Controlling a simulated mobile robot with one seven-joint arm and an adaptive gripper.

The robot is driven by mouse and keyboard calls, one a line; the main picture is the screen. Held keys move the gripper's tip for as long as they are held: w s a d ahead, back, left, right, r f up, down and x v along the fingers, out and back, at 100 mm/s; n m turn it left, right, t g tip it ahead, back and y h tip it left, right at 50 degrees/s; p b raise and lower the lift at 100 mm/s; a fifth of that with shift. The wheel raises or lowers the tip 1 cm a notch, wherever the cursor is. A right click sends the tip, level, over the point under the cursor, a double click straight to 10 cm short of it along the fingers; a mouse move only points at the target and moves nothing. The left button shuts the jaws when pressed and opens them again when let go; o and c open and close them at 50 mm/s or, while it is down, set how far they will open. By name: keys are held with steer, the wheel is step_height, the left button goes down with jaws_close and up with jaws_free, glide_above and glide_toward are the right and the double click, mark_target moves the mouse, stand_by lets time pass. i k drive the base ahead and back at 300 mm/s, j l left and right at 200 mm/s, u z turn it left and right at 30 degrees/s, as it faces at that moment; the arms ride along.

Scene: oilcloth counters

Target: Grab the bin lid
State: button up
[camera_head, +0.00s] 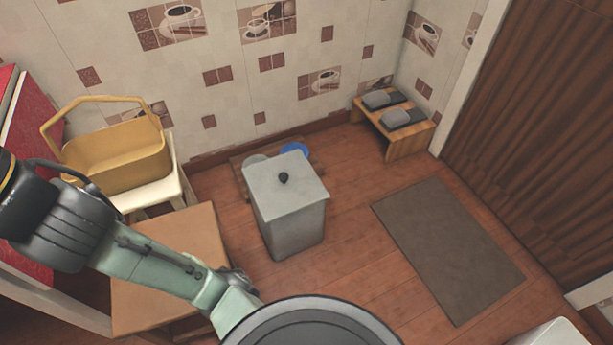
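A small dark part shows behind my arm's link, left of the bin's foot. I cannot tell whether it is my gripper. No fingertips can be made out, and nothing touches the lid.
A wooden table (170,252) stands left of the bin, with a yellow basket (117,157) on a white stool (182,182) behind it. A blue bowl (296,149) shows behind the bin. A low wooden bench (408,143) stands back right. A flat grey-brown mat (447,247) lies on open floor.

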mark_target(286, 183)
steer(key=u, duration=0.25)
steer(key=i+l, duration=0.15)
steer(key=l, duration=0.2)
steer(key=i+l+u, duration=0.1)
steer(key=l, duration=0.25)
steer(key=i+l, duration=0.15)
steer(key=l, duration=0.2)
steer(key=i+l, duration=0.15)
steer(key=l, duration=0.2)
steer(key=u, duration=0.05)
